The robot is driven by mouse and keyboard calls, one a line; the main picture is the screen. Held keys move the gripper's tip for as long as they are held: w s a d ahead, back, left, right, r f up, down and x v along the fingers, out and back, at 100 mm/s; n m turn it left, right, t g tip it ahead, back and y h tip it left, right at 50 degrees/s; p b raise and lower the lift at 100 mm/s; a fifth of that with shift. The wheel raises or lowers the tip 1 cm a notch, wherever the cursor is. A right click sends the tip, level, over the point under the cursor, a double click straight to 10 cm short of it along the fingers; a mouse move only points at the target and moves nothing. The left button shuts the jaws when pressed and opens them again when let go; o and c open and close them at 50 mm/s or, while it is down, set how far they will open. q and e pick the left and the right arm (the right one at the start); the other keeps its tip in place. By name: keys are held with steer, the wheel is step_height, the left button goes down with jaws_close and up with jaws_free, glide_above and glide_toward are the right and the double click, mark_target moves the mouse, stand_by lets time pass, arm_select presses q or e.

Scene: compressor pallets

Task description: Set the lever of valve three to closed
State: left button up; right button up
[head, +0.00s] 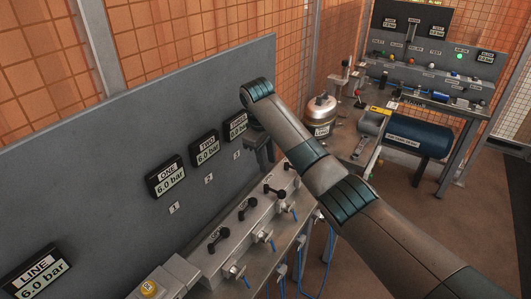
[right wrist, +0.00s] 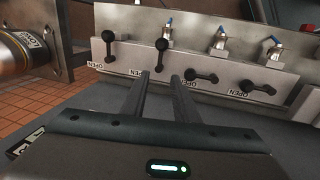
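The valve manifold (head: 232,256) is a grey block with a row of black levers. Counting away from me from valve one, I take the third lever (head: 273,192) as valve three. It lies across the block. In the right wrist view this lever (right wrist: 162,50) points up, away from the OPEN label (right wrist: 137,73) at its left. My right gripper (head: 262,155) reaches down over the block's far part, its fingertips partly hidden. In its wrist view the open, empty fingers (right wrist: 160,76) point just below this lever, with no clear contact. My left gripper is out of view.
Levers one (right wrist: 256,86) and two (right wrist: 200,79) lie along the block; a further lever (right wrist: 108,42) points up at the left. A grey panel with gauges (head: 165,178) stands behind. A tank (head: 320,115) stands farther off.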

steer(key=shift+s+a+r+b, duration=0.1)
steer(key=shift+s+r+b, duration=0.05)
steer(key=shift+r, duration=0.65)
steer(key=shift+s+a+r+b, duration=0.1)
steer(key=shift+r+b, duration=0.1)
steer(key=shift+r, duration=0.6)
steer(key=shift+s+a+r+b, duration=0.1)
steer(key=shift+s+r+b, duration=0.05)
steer(key=shift+r, duration=0.65)
steer(key=shift+f, duration=0.1)
